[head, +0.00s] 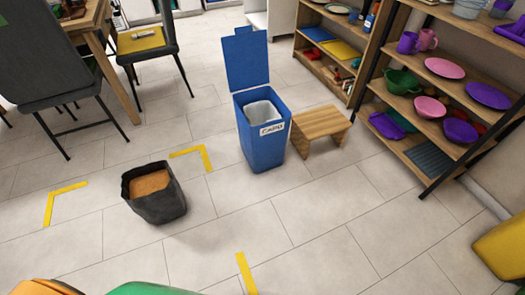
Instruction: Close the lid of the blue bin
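The blue bin (263,146) stands upright on the tiled floor near the middle of the head view. It has a pale liner (262,110) inside and a white label with dark lettering (272,128) on its front. Its blue lid (246,62) is open and stands up at the back edge of the bin, with a small tab at its top. Neither of my grippers shows in this view.
A low wooden stool (320,124) stands close to the bin's right side. A dark fabric pot with brown fill (155,194) sits front left, among yellow floor marks (205,155). Shelves (425,150) stand at right, chairs (50,62) at left. Floor before the bin is clear.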

